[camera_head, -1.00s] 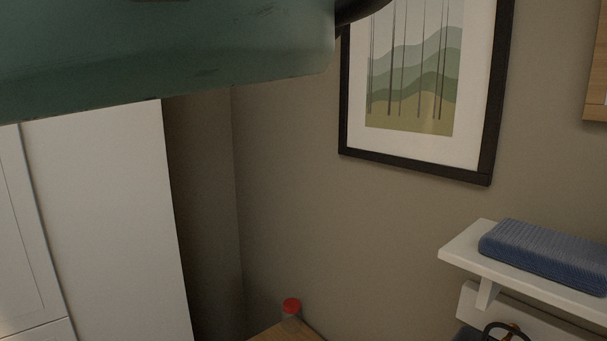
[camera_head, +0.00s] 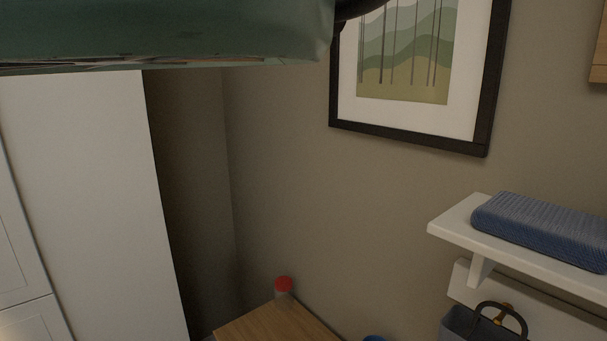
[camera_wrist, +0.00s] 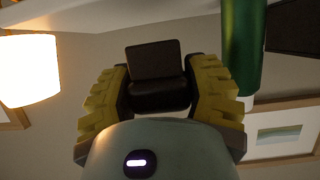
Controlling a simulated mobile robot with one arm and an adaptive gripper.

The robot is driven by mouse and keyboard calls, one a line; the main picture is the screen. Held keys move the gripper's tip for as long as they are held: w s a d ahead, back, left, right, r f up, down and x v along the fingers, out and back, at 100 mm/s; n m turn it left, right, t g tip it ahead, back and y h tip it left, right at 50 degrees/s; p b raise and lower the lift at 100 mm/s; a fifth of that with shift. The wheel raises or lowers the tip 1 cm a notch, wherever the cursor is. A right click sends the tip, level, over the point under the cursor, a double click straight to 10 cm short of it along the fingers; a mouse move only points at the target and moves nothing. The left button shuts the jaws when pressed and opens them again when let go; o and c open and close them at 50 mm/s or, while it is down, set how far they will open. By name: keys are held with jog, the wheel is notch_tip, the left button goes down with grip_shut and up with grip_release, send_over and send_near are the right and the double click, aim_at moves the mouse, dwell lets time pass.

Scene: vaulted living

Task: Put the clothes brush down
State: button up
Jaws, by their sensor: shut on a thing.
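The clothes brush, a dark brown to black block-like thing (camera_wrist: 153,60), sits between the yellow ridged fingers of my gripper (camera_wrist: 160,88) in the wrist view. The fingers are shut on it, one at each side. Only part of the brush shows, so its bristles and full length cannot be told. In the head view neither the brush nor the fingertips can be made out. A large teal shape fills the upper left there and hides what is behind it.
A wooden top (camera_head: 270,325) carries a red-lidded jar (camera_head: 283,287) in the corner. A white shelf (camera_head: 452,222) holds a blue ribbed bundle (camera_head: 540,230). Below hangs a grey-blue container (camera_head: 460,322). A white cabinet (camera_head: 85,200) stands left. The wrist view shows a green cylinder (camera_wrist: 242,45) and lit lampshade (camera_wrist: 28,70).

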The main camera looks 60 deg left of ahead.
jog(key=w+d, duration=0.1)
jog(key=w, duration=0.1)
jog(key=w+d, duration=0.1)
jog(key=w, duration=0.1)
jog(key=w+d, duration=0.1)
jog(key=w, duration=0.1)
jog(key=shift+d+f+b, duration=0.3)
notch_tip(320, 180, down, 3)
jog(key=shift+f+p, duration=0.1)
jog(key=shift+p, duration=0.6)
jog(key=shift+f, duration=0.15)
jog(key=shift+d+f+b, duration=0.1)
jog(key=shift+f+b, duration=0.1)
jog(key=shift+b, duration=0.1)
jog(key=o, duration=1.2)
jog(key=shift+o, duration=0.2)
jog(key=shift+r, duration=0.1)
